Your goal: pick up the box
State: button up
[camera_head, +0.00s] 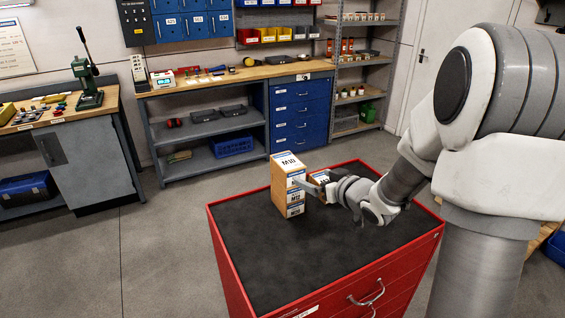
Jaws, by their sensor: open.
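A tan cardboard box (278,190) with white labels marked M10 stands upright on the dark top of a red tool cabinet (245,240). The labelled face looks like several stacked labels, so I cannot tell whether it is one box or a stack. My gripper (308,186) reaches in from the right, with its fingers at the box's right side near its upper half. It is open. I cannot tell whether a finger touches the box. A second, smaller labelled box (320,177) is partly hidden behind my gripper and wrist.
The cabinet top is clear at the front and left of the box. A raised red rim (224,240) edges it. Behind stand a wooden workbench (225,79) with blue drawers (298,110) and a shelf rack (362,60). A bench with a green press (88,85) is at left.

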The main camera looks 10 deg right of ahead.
aim_at(295, 170)
jog(key=p+x, duration=0.1)
jog(key=x, duration=1)
jog(key=shift+f+p+x, duration=0.2)
jog(key=shift+p+x, duration=0.5)
jog(key=shift+x, duration=2.5)
jog(key=shift+d, duration=0.15)
jog(key=shift+c, duration=0.3)
jog(key=c, duration=1.4)
jog(key=shift+r, duration=0.1)
grip_shut()
